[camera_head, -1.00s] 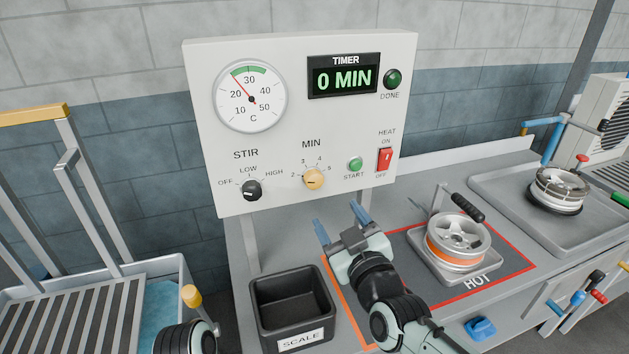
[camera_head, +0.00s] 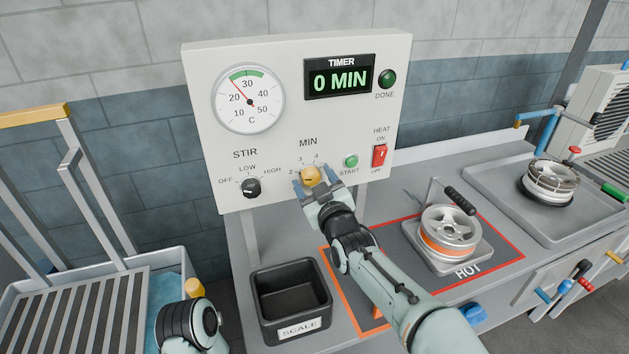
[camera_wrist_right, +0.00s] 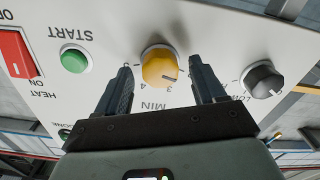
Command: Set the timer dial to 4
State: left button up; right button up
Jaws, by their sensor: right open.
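The timer dial (camera_head: 309,175) is a round yellow knob under the MIN label on the white panel. The display (camera_head: 339,79) above reads 0 MIN. My right gripper (camera_head: 313,186) is open at the panel, one finger on each side of the dial. The right wrist view shows the dial (camera_wrist_right: 160,66) upside down between the two fingers, with gaps beside it. Its dark mark is on the lower right, near the 3; the exact setting is hard to tell. In the head view the fingers hide part of the scale. My left gripper is out of view.
The grey stir knob (camera_head: 251,187) is left of the dial; the green start button (camera_head: 351,161) and red heat switch (camera_head: 379,156) are right. Below are a black scale bin (camera_head: 290,302) and a wheel (camera_head: 449,233) on the hot plate.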

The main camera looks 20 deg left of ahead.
jog(key=c, duration=1)
jog(key=shift+c, duration=0.2)
